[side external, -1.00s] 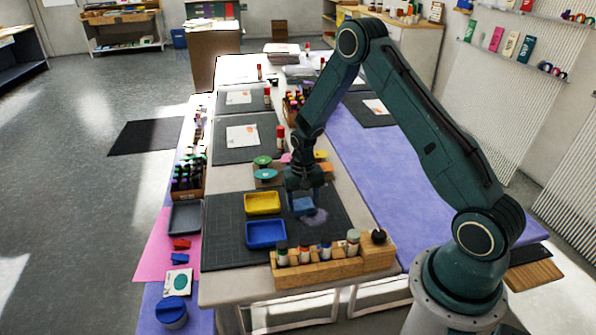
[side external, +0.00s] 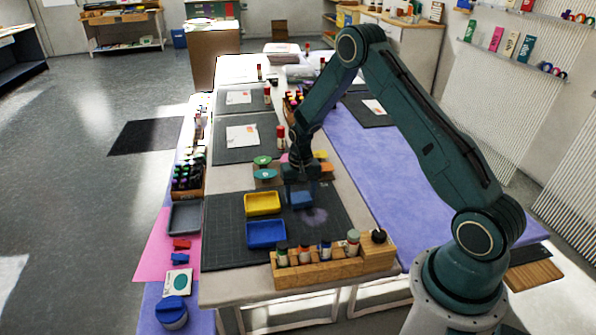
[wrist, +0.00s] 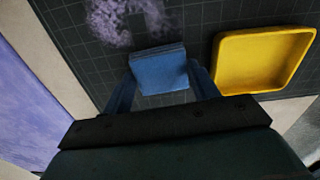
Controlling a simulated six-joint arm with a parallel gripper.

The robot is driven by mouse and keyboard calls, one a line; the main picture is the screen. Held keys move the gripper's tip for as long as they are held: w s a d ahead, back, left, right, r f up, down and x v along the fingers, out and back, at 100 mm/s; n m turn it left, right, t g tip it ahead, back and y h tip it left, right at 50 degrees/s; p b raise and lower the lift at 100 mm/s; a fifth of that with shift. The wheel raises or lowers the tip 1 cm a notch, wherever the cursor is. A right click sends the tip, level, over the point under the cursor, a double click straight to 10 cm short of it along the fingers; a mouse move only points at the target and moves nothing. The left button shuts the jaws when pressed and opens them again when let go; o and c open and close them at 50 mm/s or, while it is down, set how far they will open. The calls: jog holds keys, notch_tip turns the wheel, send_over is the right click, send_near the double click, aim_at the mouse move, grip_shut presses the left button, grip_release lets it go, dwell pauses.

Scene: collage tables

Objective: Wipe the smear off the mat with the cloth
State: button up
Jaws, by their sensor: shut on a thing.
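The blue folded cloth (side external: 302,201) is between the fingers of my gripper (side external: 301,186), which is shut on it. It also shows in the wrist view (wrist: 159,70), with a finger on each side. The dark gridded mat (side external: 224,222) lies under it on the near end of the table. The pale purple smear (side external: 315,217) is on the mat, just in front of the cloth and slightly right. In the wrist view the smear (wrist: 122,18) is at the top, above and left of the cloth. I cannot tell whether the cloth touches the mat.
A yellow tray (side external: 262,203) stands close left of the cloth, with a blue tray (side external: 265,235) in front of it. A wooden rack with bottles (side external: 320,270) stands along the mat's near edge.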

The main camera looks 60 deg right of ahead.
jog(key=shift+r, duration=0.1)
jog(key=shift+r, duration=2.45)
jog(key=shift+s+a, duration=0.1)
send_over(320, 225)
jog(key=shift+s+a+f, duration=0.1)
jog(key=shift+s+a, duration=0.05)
jog(key=shift+a, duration=0.05)
jog(key=shift+f, duration=0.15)
jog(key=shift+f, duration=1.95)
jog(key=shift+f, duration=0.4)
jog(key=shift+w+d, duration=0.15)
jog(key=shift+w, duration=0.05)
